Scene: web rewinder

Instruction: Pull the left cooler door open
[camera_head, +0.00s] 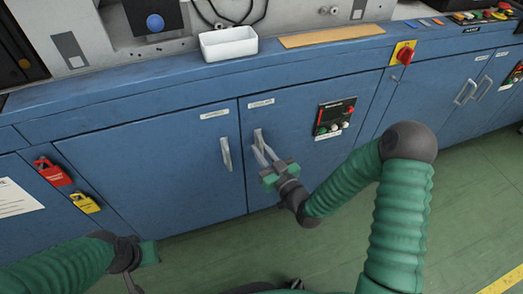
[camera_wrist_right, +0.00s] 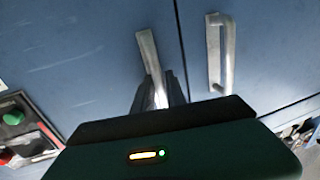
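Two blue cabinet doors stand side by side, flush with the cabinet front. The left door (camera_head: 150,165) has an upright metal handle (camera_head: 226,153), also in the right wrist view (camera_wrist_right: 220,55). The right door (camera_head: 300,160), with a small label and a control panel, has its own metal handle (camera_head: 258,137), also in the wrist view (camera_wrist_right: 150,55). My right gripper (camera_head: 267,158) is at the lower part of this handle, its fingers beside it; their grip is partly hidden. My left gripper (camera_head: 143,262) is low at left, away from the doors; its fingers are unclear.
A control panel (camera_head: 334,117) with buttons is right of the handles. A red rotary switch (camera_head: 405,55) is farther right. Red (camera_head: 53,172) and yellow (camera_head: 84,202) lockout tags hang at left. A white bin (camera_head: 228,44) stands on the ledge. Green floor (camera_head: 200,262) lies in front.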

